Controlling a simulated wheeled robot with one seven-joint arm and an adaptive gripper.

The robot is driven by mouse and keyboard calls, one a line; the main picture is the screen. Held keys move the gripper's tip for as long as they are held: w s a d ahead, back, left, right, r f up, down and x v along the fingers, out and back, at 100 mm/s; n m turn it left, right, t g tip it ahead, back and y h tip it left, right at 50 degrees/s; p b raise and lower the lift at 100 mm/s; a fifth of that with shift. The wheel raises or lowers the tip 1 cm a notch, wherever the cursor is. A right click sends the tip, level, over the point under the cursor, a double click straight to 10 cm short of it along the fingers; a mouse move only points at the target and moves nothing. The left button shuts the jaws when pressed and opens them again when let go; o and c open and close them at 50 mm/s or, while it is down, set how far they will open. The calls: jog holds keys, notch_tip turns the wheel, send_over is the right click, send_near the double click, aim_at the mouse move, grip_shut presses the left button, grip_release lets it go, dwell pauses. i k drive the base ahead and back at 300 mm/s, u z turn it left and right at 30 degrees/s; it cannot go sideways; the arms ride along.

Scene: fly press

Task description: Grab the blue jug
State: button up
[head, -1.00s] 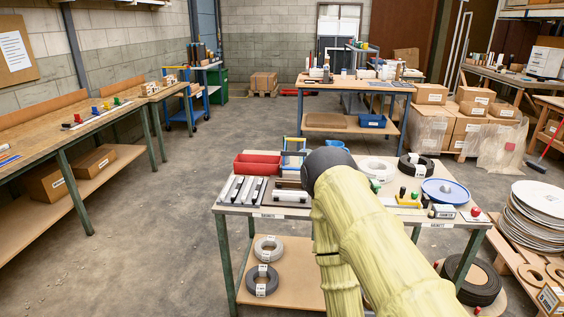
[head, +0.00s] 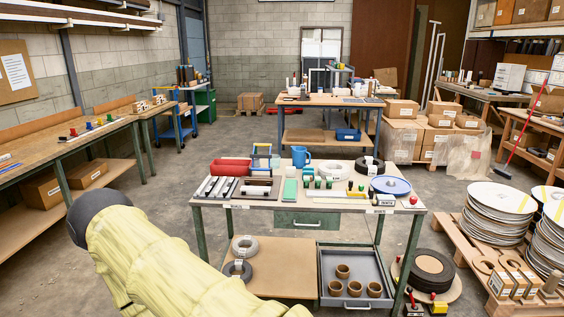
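The blue jug (head: 300,157) stands upright on the near worktable (head: 262,204), toward its back edge and near the middle. Its handle appears to point right. My arm, in a yellowish sleeve with a dark rounded joint, lies across the lower left of the head view, left of the worktable and apart from the jug. My gripper is not in view, so its opening cannot be seen.
On the worktable, a red bin (head: 230,168) stands left of the jug. A white coil (head: 334,168), a black coil (head: 369,165) and a blue disc (head: 390,185) lie right. Small coloured-knob parts stand in front. An open drawer (head: 355,299) with brown cups is below.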

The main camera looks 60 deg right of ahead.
aim_at(298, 153)
jog(key=z, duration=0.2)
jog(key=i, duration=1.55)
jog(key=z, duration=0.7)
jog(key=i, duration=1.6)
jog(key=z, duration=1.9)
jog(key=i, duration=0.75)
jog(key=z, duration=0.8)
